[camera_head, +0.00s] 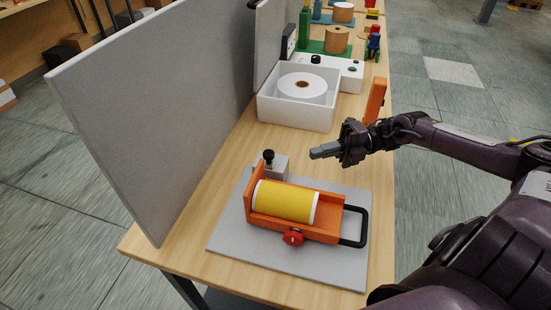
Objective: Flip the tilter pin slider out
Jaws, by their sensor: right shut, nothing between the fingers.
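An orange tilter (303,230) holding a yellow roll (285,201) lies on a grey plate (230,241) at the near end of the bench. A black knob on a pin (269,156) stands on a small grey block (272,168) behind the tilter. A red knob (293,238) is on the tilter's front side, and a black loop handle (361,229) is at its right end. My right gripper (314,153) is shut and empty. It is above the bench, to the right of the black knob and apart from it. My left gripper is not in view.
A grey upright panel (165,95) borders the bench on the left. A white box (293,115) with a white roll (302,88) stands farther back. An orange upright piece (375,100) stands near the right edge. Bare wood lies between box and plate.

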